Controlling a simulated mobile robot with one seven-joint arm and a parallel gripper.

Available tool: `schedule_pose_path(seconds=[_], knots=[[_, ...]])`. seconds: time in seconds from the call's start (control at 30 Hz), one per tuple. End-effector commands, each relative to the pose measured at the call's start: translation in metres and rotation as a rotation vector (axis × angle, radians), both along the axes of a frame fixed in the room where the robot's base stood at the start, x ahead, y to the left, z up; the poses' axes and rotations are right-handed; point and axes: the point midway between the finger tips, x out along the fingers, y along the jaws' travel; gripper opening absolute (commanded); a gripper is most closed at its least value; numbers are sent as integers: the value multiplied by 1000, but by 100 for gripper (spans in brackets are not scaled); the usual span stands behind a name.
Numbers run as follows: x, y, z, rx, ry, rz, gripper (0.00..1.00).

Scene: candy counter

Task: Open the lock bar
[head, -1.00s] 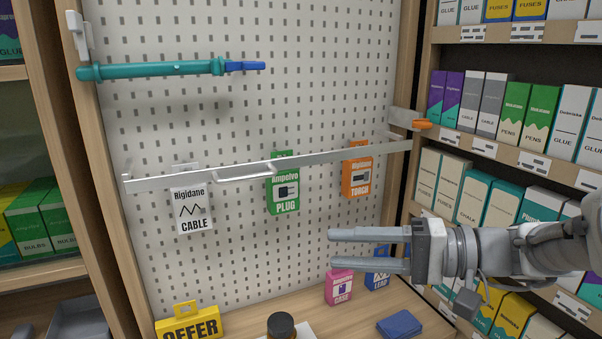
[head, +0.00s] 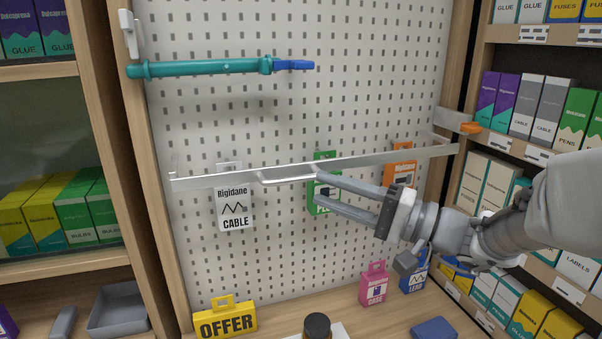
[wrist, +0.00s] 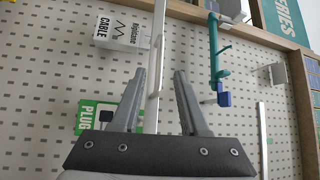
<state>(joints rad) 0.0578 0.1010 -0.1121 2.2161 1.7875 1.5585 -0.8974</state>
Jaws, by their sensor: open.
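The lock bar seems to be the long silver bar (head: 385,160), which lies across the pegboard with a handle (head: 289,181) near its middle. In the wrist view the bar (wrist: 154,105) runs up the picture, passing between my fingers as seen from there, with its handle (wrist: 161,60) just beyond the tips. My gripper (head: 317,185) is open and empty, fingertips close to the handle's right end; I cannot tell if they touch it. It also shows in the wrist view (wrist: 160,72).
A teal rod (head: 200,69) with a blue end spans the upper left. Behind the bar hang a white CABLE pack (head: 235,208), a green PLUG pack (head: 325,157) and an orange TORCH pack (head: 403,150). A yellow OFFER sign (head: 225,322) stands below. Stocked shelves flank the board.

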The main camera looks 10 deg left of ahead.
Motion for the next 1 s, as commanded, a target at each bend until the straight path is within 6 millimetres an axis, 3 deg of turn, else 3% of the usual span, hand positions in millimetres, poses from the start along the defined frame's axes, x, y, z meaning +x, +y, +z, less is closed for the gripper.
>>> schedule_pose_path(seconds=[0.1, 0.3, 0.5, 0.77, 1.0], knots=[[7, 25, 6, 0, 0, 6, 44], [17, 53, 9, -1, 0, 3, 44], [21, 64, 10, 0, 1, 2, 44], [21, 65, 9, 0, 1, 1, 44], [21, 64, 9, 0, 0, 1, 1]])
